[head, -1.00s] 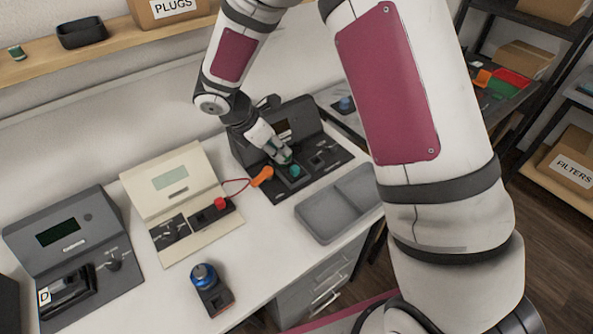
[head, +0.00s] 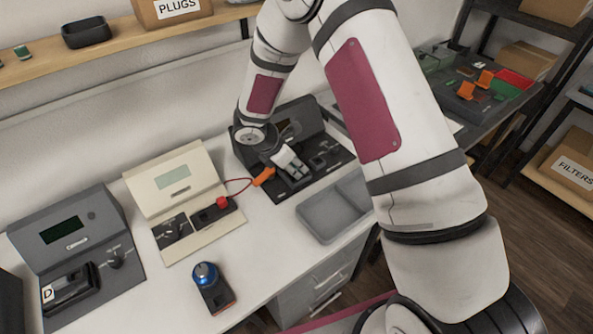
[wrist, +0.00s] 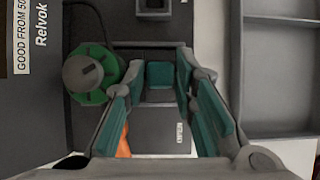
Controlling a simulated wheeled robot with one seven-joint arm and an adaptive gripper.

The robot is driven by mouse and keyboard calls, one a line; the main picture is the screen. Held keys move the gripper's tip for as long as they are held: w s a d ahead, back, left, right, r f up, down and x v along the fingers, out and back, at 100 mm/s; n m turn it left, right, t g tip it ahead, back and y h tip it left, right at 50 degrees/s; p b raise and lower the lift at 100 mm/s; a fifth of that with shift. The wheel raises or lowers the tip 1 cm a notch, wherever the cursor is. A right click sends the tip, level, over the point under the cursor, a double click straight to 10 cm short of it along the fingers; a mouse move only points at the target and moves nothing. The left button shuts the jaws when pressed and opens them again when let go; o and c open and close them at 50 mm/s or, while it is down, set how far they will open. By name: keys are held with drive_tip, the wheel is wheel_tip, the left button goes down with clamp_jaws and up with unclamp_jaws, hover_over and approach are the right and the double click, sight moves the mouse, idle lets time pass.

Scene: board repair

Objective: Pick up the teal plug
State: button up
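The teal plug (wrist: 160,74) shows in the wrist view as a small teal block with a grey lower part, between my fingertips. It sits over the dark panel of the rear grey station (head: 318,168). My gripper (wrist: 161,68) is open, with its teal-padded fingers on either side of the plug and small gaps visible. In the head view my gripper (head: 295,172) is low over that station, and it mostly hides the plug there.
A round green part with a grey knob (wrist: 90,75) lies close left of my fingers in the wrist view. An empty grey tray (head: 335,208) stands in front. A cream station (head: 180,195) is to the left.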

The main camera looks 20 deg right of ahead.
drive_tip(key=shift+c, duration=0.2)
clamp_jaws()
drive_tip(key=shift+r, duration=0.15)
drive_tip(key=shift+r, duration=0.6)
wheel_tip(320, 180, up, 2)
drive_tip(key=shift+w+r, duration=0.1)
drive_tip(key=shift+r, duration=0.05)
drive_tip(key=s+a+r+b, duration=0.1)
drive_tip(key=s, duration=1.5)
drive_tip(key=shift+a+r, duration=0.15)
drive_tip(key=shift+a, duration=0.05)
drive_tip(key=shift+r, duration=0.15)
